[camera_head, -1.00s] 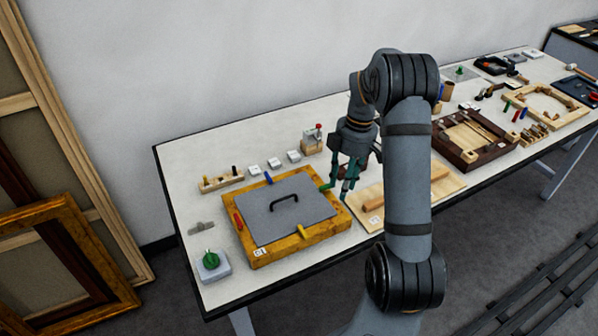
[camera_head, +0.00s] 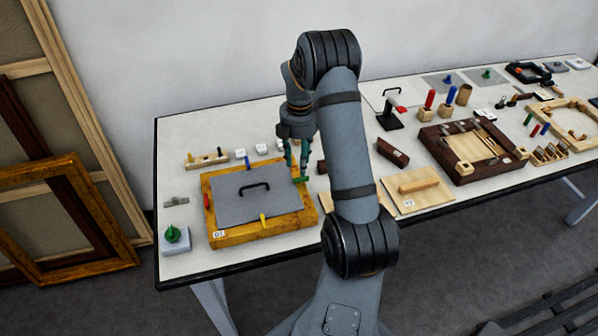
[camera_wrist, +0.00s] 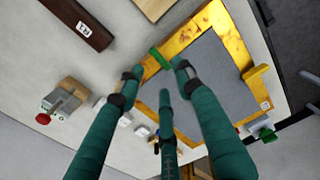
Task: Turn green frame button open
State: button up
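The green frame button (camera_head: 301,180) sits on the right side of a gilt frame (camera_head: 228,239) holding a grey panel (camera_head: 235,205) with a black handle. In the wrist view the green button (camera_wrist: 159,58) lies on the gold border, one end sticking out past it. My gripper (camera_head: 298,165) is above the frame's right side, close to the green button. In the wrist view my gripper (camera_wrist: 158,68) has its teal fingers spread, with nothing between them touching; the button shows between the tips, apparently below them. Contact cannot be told.
A red button (camera_head: 207,201), blue button (camera_head: 247,162) and yellow button (camera_head: 263,220) sit on the other sides. A wooden board (camera_head: 411,190) and dark block (camera_head: 392,153) lie to the right. A green knob on a base (camera_head: 173,234) stands front left.

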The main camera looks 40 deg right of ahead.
aim_at(301, 180)
jog(key=f, duration=0.4)
jog(key=shift+s+d+f+p, duration=0.1)
jog(key=shift+s+d+p, duration=0.1)
jog(key=shift+p, duration=0.2)
jog(key=shift+w+f, duration=0.1)
jog(key=shift+f, duration=0.6)
jog(key=c, duration=0.3)
grip_shut()
